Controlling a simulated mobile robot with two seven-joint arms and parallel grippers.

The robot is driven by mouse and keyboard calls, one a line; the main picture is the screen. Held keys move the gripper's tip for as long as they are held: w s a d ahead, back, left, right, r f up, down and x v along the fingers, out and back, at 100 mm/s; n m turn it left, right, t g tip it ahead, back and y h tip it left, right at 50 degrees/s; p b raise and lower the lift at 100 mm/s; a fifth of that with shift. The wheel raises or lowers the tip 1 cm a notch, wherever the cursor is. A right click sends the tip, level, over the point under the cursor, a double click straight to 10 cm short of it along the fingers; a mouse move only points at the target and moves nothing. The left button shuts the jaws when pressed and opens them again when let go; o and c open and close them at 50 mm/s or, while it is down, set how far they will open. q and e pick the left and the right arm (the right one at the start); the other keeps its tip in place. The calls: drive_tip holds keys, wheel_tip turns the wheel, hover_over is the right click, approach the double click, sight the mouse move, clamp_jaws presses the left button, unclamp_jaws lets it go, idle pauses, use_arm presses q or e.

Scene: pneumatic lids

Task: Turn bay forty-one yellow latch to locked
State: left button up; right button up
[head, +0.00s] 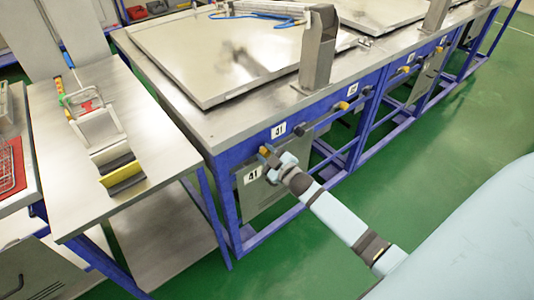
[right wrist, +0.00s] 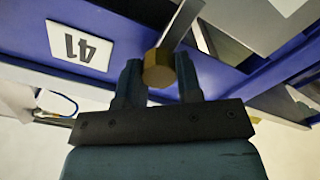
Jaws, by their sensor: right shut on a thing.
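The yellow latch (head: 264,150) is on the blue front rail of the bench, below and left of a white "41" label (head: 278,130). In the right wrist view its yellow knob (right wrist: 158,68) sits between my two dark fingers, with a flat metal bar running up and right from it. My right gripper (head: 272,155) is shut on this knob, and its arm reaches in from the lower right. In the right wrist view the right gripper (right wrist: 157,80) covers part of the knob. The label also shows there upside down (right wrist: 80,46). My left gripper is not in view.
A second "41" label (head: 253,174) is on the grey panel below the rail. More knobs (head: 341,105) line the rail to the right. A large metal lid (head: 235,55) lies on the bench. A side table (head: 150,150) stands left. Green floor (head: 440,150) is open at right.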

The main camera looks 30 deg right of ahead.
drive_tip(key=o, duration=0.9)
drive_tip(key=shift+o, duration=0.2)
drive_tip(key=s+d, duration=0.1)
drive_tip(key=s, duration=1.2)
drive_tip(key=shift+s, duration=0.35)
